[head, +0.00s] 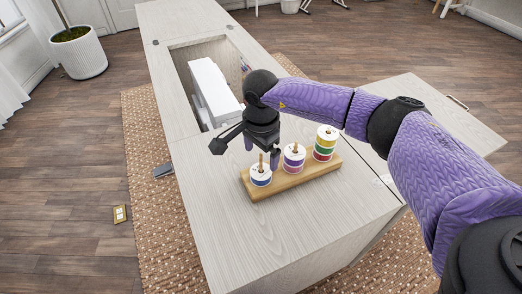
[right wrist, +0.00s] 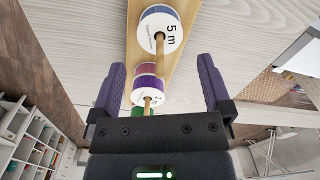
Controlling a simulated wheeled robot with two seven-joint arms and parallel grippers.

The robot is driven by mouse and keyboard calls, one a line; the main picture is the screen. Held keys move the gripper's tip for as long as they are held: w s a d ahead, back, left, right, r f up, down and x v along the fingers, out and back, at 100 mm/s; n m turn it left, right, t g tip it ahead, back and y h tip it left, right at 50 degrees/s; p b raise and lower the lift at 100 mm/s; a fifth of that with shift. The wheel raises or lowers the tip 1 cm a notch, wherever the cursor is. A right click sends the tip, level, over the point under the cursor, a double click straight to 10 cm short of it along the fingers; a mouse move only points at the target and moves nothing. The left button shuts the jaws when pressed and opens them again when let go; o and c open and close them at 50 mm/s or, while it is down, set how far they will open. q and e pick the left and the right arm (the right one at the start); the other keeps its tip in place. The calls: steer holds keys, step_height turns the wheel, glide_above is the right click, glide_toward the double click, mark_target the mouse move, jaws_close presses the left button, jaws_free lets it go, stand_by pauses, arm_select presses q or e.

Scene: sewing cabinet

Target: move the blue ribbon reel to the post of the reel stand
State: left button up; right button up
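The reel stand (head: 300,181) is a wooden bar with three posts on the cabinet top. The blue ribbon reel (head: 260,178), white-topped with a blue band, is on its left post. It also shows in the right wrist view (right wrist: 160,27), marked "5 m". The middle post carries a purple and pink stack (head: 294,157); the right post carries a stack with yellow and green bands (head: 325,143). My right gripper (head: 262,152) is open and empty above the left and middle posts. Its purple fingers also show in the right wrist view (right wrist: 161,75). My left gripper is out of view.
A white sewing machine (head: 212,92) sits in the cabinet opening behind the stand. The cabinet top (head: 230,215) is bare in front and to the left of the stand. A side leaf (head: 435,110) extends to the right, behind my arm.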

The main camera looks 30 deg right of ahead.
step_height(320, 180, up, 5)
steer(key=shift+r+p, duration=0.1)
steer(key=shift+p, duration=0.7)
step_height(320, 180, up, 4)
steer(key=shift+r+p, duration=0.2)
steer(key=shift+p, duration=0.25)
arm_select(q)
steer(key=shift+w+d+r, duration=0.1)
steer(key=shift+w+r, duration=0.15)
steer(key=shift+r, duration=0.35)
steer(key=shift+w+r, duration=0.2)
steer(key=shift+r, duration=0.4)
arm_select(e)
steer(key=shift+r, duration=0.15)
